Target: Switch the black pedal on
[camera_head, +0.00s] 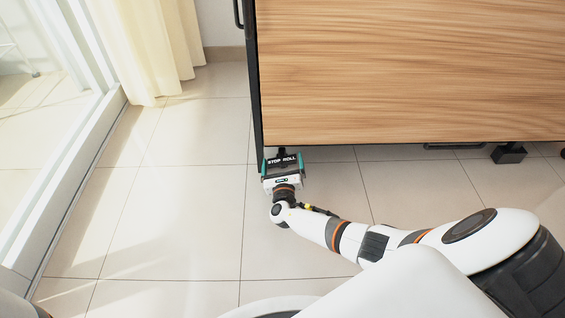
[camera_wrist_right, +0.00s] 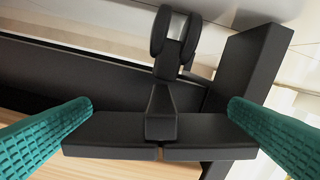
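In the right wrist view the wide black pedal (camera_wrist_right: 205,140) has a narrow black stem leading to a twin caster wheel (camera_wrist_right: 175,42). My right gripper (camera_head: 283,165) is at the pedal, its teal fingers spread wide, one near each end of it. The right wrist view shows the same open fingers (camera_wrist_right: 162,108); whether they touch the pedal I cannot tell. My left gripper is not in view.
The wooden tabletop (camera_head: 410,70) fills the upper right, with a black frame (camera_head: 254,90) along its left edge. Another black foot part (camera_head: 509,153) shows at right. A cream curtain (camera_head: 150,45) and glass door stand at left. Tiled floor (camera_head: 170,210) is clear.

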